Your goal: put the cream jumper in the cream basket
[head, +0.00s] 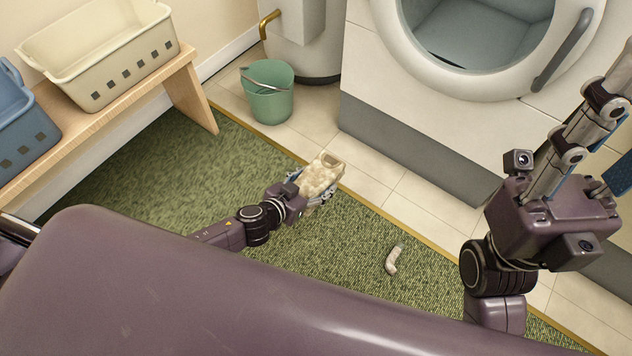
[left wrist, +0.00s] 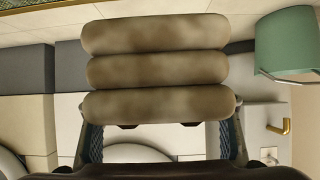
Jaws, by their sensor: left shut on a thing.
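The cream jumper (head: 321,174) is a folded, mottled cream bundle held above the edge of the green carpet. In the left wrist view it shows as stacked rolls (left wrist: 155,70). My left gripper (head: 312,192) is shut on it, with a finger on each side. The cream basket (head: 120,78) stands on a wooden bench at the upper left, well away from the left gripper. Its visible inside looks empty. My right gripper (head: 603,100) is raised at the right, away from the jumper; its finger opening is unclear.
A blue basket (head: 22,135) stands beside the cream basket on the bench (head: 190,95). A green bucket (head: 268,104) stands on the tiles. A pale sock-like item (head: 393,260) lies on the carpet (head: 150,180). A washing machine (head: 400,110) with an open door is behind.

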